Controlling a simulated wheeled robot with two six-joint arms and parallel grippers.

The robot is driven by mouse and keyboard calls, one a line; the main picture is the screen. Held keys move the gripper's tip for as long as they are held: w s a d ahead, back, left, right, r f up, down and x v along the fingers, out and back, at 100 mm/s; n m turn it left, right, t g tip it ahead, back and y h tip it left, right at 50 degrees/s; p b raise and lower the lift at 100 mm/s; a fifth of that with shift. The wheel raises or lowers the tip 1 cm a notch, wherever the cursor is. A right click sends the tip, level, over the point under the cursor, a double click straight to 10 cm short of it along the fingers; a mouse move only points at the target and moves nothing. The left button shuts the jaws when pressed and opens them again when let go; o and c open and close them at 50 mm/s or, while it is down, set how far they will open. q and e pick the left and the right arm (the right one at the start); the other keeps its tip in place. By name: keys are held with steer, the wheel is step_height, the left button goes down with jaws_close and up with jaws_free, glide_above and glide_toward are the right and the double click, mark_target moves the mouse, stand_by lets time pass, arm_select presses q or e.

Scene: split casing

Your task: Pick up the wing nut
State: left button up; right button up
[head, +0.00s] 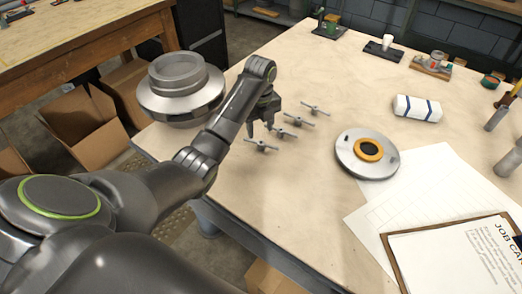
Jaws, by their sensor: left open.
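Several grey wing nuts lie in a slanting row on the pale wooden bench. The nearest wing nut (262,146) lies just below my left gripper in the picture. Another wing nut (281,132) lies just right of the fingers, with further wing nuts (315,109) behind it to the right. My left gripper (261,130) is open and points down, with nothing seen between its fingers. I cannot tell its exact height above the bench. My right gripper is not in view.
A metal casing part (180,98) stands at the bench's left edge, beside my left arm. A round metal cover with an orange ring (368,150) lies right of the nuts. Papers (405,200), a clipboard (392,252) and a rolled cloth (417,108) lie farther right.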

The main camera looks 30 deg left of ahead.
mark_target(261, 141)
arm_select(q)
steer(key=shift+f+p, duration=0.45)
steer(key=shift+f, duration=2.75)
jaws_close()
